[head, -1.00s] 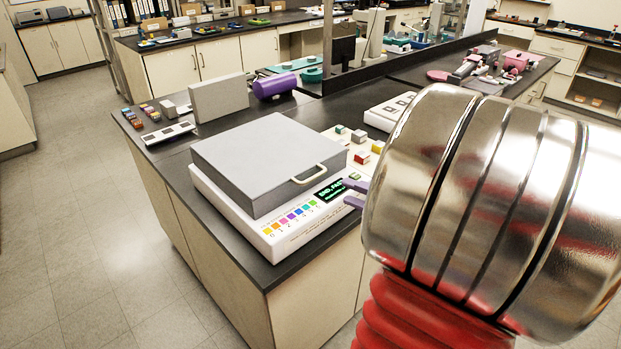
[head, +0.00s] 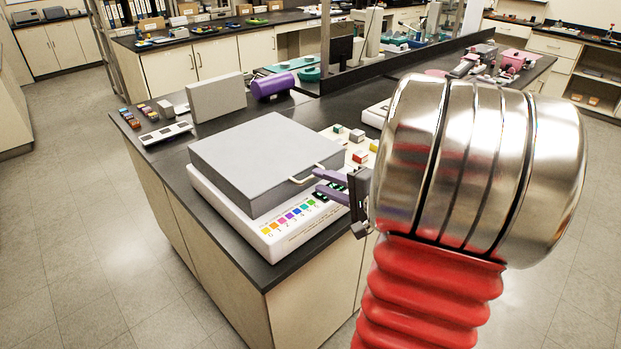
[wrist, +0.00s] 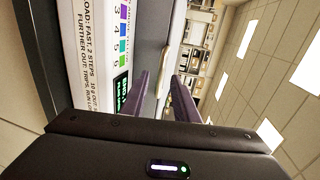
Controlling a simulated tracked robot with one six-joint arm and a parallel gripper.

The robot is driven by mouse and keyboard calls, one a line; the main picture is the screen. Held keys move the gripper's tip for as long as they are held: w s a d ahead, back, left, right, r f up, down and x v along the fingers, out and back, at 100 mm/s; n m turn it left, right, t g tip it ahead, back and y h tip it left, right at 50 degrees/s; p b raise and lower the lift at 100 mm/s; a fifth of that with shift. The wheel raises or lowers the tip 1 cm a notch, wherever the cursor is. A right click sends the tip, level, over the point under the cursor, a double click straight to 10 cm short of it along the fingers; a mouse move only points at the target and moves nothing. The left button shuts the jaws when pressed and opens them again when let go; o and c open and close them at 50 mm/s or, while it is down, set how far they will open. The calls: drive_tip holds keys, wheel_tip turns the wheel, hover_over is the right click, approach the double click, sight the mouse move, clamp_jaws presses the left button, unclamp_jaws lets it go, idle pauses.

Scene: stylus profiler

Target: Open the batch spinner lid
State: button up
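The batch spinner is a white box (head: 205,192) with a closed grey lid (head: 262,150) on the counter's near corner. A cream bar handle (head: 304,177) sits on the lid's front edge. My gripper (head: 322,182) has purple fingers and is close to the handle, at its right end in the head view. In the wrist view the fingers (wrist: 160,98) are apart, with the handle (wrist: 166,72) ahead, near the gap between them. I cannot tell whether they touch it. Numbered colour patches (head: 290,217) and a partly hidden green display (wrist: 122,95) are on the white front.
Dark counter edge runs along the near side; open floor lies left.

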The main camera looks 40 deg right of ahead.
sight(312, 178)
drive_tip(key=shift+x, duration=2.45)
drive_tip(key=shift+c, duration=0.4)
drive_tip(key=shift+f, duration=0.1)
drive_tip(key=c, duration=0.6)
clamp_jaws()
drive_tip(key=shift+s+f, duration=0.1)
drive_tip(key=shift+f, duration=0.05)
